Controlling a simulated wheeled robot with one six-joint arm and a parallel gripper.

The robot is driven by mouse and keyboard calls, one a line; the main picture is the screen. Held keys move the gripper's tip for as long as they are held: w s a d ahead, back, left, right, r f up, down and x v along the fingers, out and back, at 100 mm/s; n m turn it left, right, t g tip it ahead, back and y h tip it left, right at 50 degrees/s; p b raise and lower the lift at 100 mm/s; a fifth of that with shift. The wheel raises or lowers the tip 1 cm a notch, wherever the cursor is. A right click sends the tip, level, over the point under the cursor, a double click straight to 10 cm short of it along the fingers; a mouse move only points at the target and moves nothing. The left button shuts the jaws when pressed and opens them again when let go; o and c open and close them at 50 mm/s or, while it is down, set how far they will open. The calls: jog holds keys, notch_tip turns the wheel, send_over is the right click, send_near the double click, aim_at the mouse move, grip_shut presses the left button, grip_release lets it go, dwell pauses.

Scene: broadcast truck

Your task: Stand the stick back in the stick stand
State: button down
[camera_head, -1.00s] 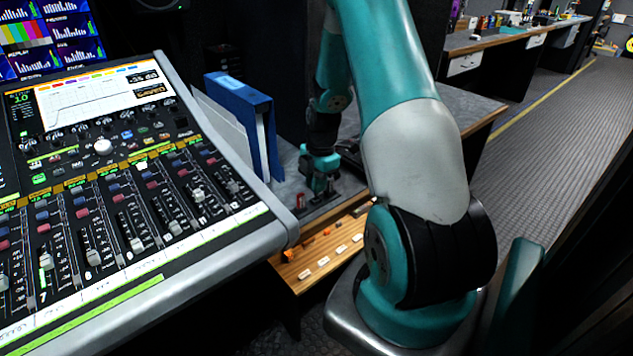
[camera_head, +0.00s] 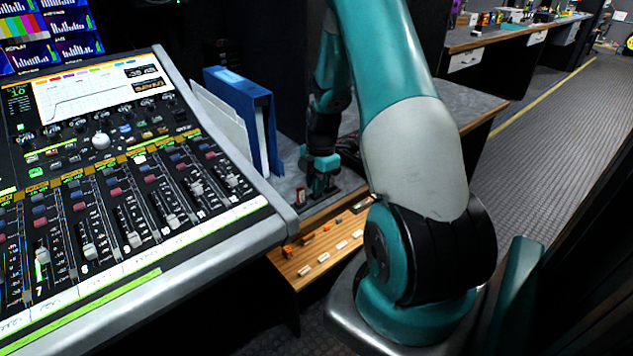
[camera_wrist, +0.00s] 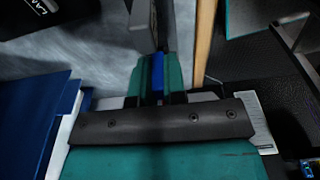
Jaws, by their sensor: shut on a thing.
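My gripper (camera_head: 318,190) is low over the grey desk top, between the blue binder and my own arm. In the wrist view its teal fingers (camera_wrist: 158,75) are closed on a narrow blue thing (camera_wrist: 157,72), which I take to be the stick. Most of it is hidden between the fingers. I cannot clearly make out the stick stand; the area under the fingertips is dark and partly covered by the gripper.
A blue binder (camera_head: 240,110) stands left of the gripper, close to it. The large mixing console (camera_head: 110,190) fills the left. A wooden ledge (camera_head: 315,245) with small orange and white pieces runs along the desk front. The desk's right part (camera_head: 465,105) looks clear.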

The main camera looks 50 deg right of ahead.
jog(key=shift+f, duration=0.35)
jog(key=c, duration=1.1)
grip_release()
notch_tip(320, 180, up, 17)
jog(key=d+p, duration=0.1)
jog(key=d, duration=0.1)
jog(key=shift+s+r, duration=0.2)
jog(key=shift+s, duration=0.05)
